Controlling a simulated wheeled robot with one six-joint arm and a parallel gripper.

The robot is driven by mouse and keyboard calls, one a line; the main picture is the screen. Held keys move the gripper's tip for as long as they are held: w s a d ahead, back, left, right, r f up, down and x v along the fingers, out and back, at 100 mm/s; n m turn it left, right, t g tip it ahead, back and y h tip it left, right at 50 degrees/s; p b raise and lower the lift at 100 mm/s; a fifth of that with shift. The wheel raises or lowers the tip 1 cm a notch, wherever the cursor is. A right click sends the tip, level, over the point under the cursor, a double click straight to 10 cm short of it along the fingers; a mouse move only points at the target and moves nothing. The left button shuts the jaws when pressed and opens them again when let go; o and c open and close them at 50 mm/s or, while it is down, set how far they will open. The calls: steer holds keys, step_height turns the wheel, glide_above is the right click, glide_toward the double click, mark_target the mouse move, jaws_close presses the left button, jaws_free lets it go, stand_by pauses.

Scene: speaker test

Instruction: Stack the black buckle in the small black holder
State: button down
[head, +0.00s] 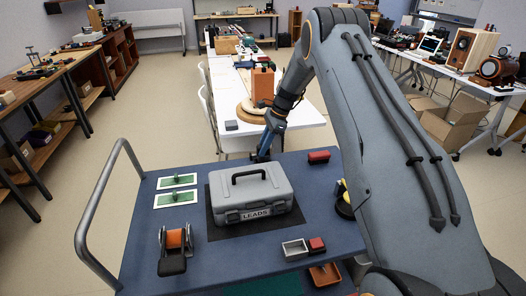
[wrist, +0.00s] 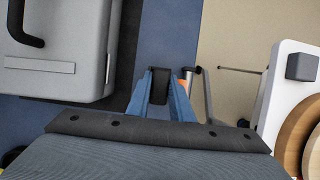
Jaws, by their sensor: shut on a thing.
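My gripper (wrist: 160,88) points down with its blue fingers shut on a small black piece, the black buckle (wrist: 159,86). I cannot tell whether this block is the small black holder.
The grey toolbox (head: 252,190) marked LEADS stands mid-cart (head: 216,268), left of my gripper in the wrist view. A red block (head: 318,156), two green boards and a tape dispenser (head: 174,250) are also there. The white table (head: 306,139) carries round wooden pieces.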

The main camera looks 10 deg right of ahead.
steer(key=shift+f, duration=1.1)
steer(key=shift+f, duration=0.3)
steer(key=c, duration=1.6)
jaws_free()
steer(key=shift+o, duration=0.2)
steer(key=shift+r, duration=0.2)
steer(key=b+v, duration=0.3)
steer(key=v, duration=0.8)
steer(key=s+a+r+n+h, duration=0.1)
steer(key=s+n, duration=0.8)
steer(key=s, duration=1.1)
steer(key=s+a+r+n+h, duration=0.1)
steer(key=s+a+n+h, duration=0.2)
steer(key=s+n, duration=0.6)
steer(key=s, duration=1.1)
steer(key=shift+t, duration=0.4)
steer(key=shift+c, duration=0.3)
